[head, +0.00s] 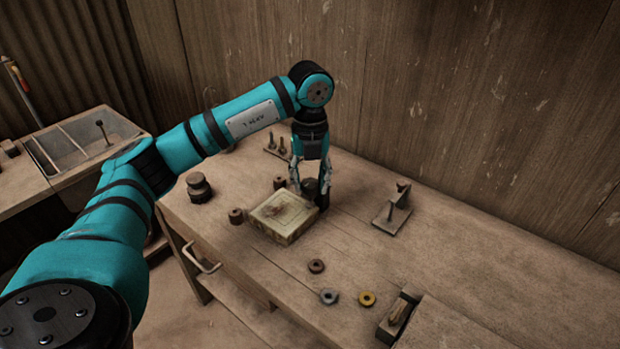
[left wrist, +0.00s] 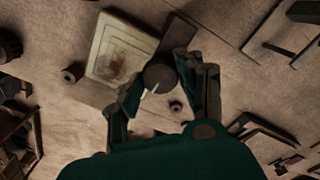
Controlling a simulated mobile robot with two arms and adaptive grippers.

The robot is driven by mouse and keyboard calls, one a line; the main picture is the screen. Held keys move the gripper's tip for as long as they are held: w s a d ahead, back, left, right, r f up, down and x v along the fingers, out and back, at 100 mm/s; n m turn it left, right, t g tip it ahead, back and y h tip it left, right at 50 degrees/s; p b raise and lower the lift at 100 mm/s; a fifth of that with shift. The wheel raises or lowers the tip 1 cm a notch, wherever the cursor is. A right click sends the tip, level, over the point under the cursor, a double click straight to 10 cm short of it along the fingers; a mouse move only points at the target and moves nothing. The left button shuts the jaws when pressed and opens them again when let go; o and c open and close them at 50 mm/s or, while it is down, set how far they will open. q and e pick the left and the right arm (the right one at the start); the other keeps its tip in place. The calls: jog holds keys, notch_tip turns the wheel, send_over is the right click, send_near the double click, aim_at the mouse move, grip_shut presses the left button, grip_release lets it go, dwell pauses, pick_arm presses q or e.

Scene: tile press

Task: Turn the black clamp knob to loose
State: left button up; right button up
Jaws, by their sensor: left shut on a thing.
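The black clamp knob (left wrist: 158,77) shows in the left wrist view as a dark round cap with a pale mark on it. My left gripper (head: 314,188) points down and is shut on the knob, one finger on each side. The knob (head: 310,186) is partly hidden by the fingers in the head view. It sits beside the far right corner of a pale square tile (head: 281,219) with a brown stain, which also shows in the left wrist view (left wrist: 119,52). My right gripper is not in view.
The wooden bench (head: 450,235) is mostly clear to the right. A small metal stand (head: 392,212) stands there. A dark ring (head: 316,266), a grey ring (head: 329,297) and a yellow ring (head: 367,298) lie in front. A dark round weight (head: 199,188) stands at left.

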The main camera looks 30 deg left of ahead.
aim_at(310, 182)
pick_arm(q)
jog(key=shift+w+r, duration=0.1)
jog(key=shift+r, duration=0.05)
dwell(0.3)
jog(key=o, duration=0.9)
jog(key=shift+o, duration=1.3)
notch_tip(310, 182, up, 12)
